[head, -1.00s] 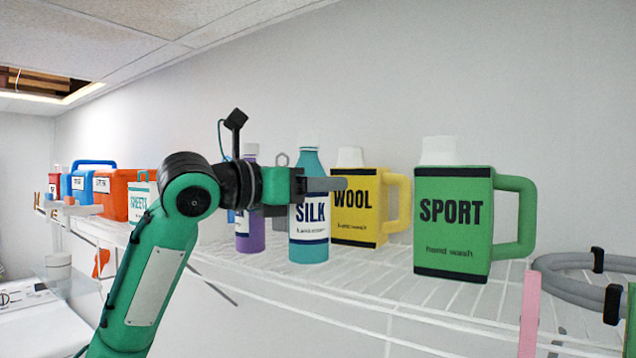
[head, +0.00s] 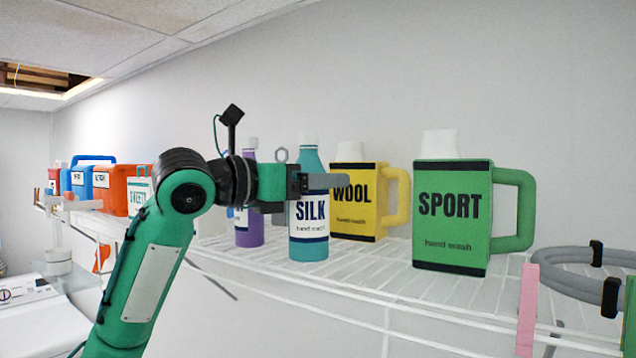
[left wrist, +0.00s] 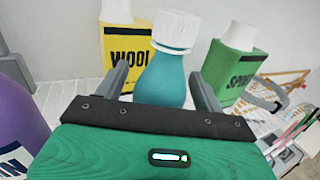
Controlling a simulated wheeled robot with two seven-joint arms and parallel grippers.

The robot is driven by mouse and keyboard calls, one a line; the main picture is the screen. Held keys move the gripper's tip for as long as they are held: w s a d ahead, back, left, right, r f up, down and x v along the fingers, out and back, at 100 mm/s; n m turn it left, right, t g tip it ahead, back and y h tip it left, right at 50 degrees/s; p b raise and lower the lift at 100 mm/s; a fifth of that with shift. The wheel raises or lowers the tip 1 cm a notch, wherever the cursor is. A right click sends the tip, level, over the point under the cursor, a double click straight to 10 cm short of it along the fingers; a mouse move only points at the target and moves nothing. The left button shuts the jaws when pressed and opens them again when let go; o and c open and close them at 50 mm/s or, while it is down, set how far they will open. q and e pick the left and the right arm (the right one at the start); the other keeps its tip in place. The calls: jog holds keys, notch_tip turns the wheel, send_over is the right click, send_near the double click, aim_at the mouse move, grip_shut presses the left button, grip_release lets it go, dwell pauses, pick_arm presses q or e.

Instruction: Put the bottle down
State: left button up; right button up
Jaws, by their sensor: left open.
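The teal SILK bottle (head: 309,243) with a white cap stands upright on the white wire shelf (head: 400,290). My left gripper (head: 336,182) is at the bottle's upper part, its near finger crossing in front of the label's top edge. In the left wrist view the open fingers (left wrist: 158,74) stand on either side of the teal bottle (left wrist: 165,85), with a gap visible at the right finger. The far finger is hidden in the head view. The bottle's lower part is hidden in the left wrist view. My right gripper is not in view.
A purple bottle (head: 249,228) stands close to the left. A yellow WOOL jug (head: 352,215) is behind right, and a green SPORT jug (head: 450,235) farther right. A grey hose coil (head: 580,285) lies at the right end. The shelf front before the WOOL jug is bare.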

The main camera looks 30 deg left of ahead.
pick_arm(q)
jog(key=b+v, duration=0.4)
jog(key=v, duration=0.7)
jog(key=shift+s+a+b, duration=0.2)
jog(key=shift+s+b, duration=0.05)
jog(key=shift+b, duration=0.15)
